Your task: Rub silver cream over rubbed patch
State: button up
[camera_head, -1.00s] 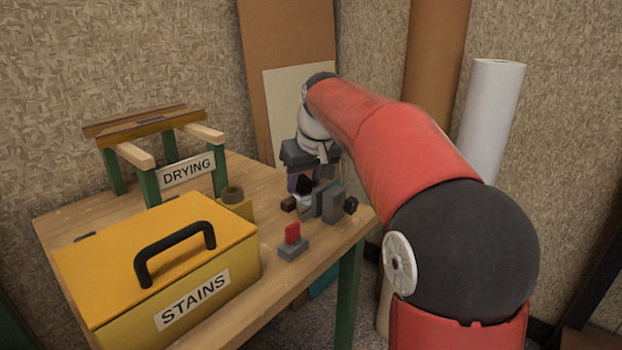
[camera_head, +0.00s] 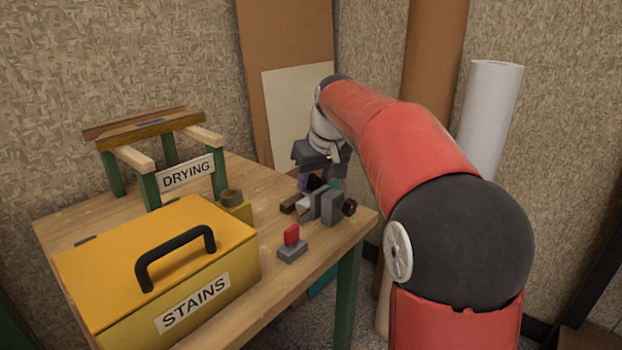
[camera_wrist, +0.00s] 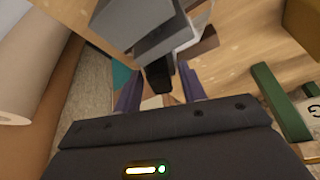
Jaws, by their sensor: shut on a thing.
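My gripper (camera_head: 318,184) is at the right end of the workbench, pointing down beside a grey vice (camera_head: 331,206). Its purple fingers also show in the wrist view (camera_wrist: 160,92). They are shut on a small dark thing (camera_wrist: 159,79), which also shows as a black shape in the head view (camera_head: 315,183). I cannot tell whether it is the silver cream applicator. A dark brown wooden piece (camera_head: 290,204) lies at the vice, partly hidden. The vice's grey blocks fill the top of the wrist view (camera_wrist: 150,40). The rubbed patch cannot be made out.
A yellow STAINS box (camera_head: 235,255) with a black handle takes the bench's front left. A DRYING rack (camera_head: 148,186) stands behind it. A white roll (camera_head: 490,110) stands right.

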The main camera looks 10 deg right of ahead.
jog(key=shift+s+a, duration=0.2)
jog(key=shift+a, duration=0.5)
jog(key=shift+s+a, duration=0.15)
jog(key=shift+a, duration=0.55)
jog(key=shift+w+d+f, duration=0.1)
jog(key=shift+w+d, duration=0.05)
jog(key=shift+d, duration=0.55)
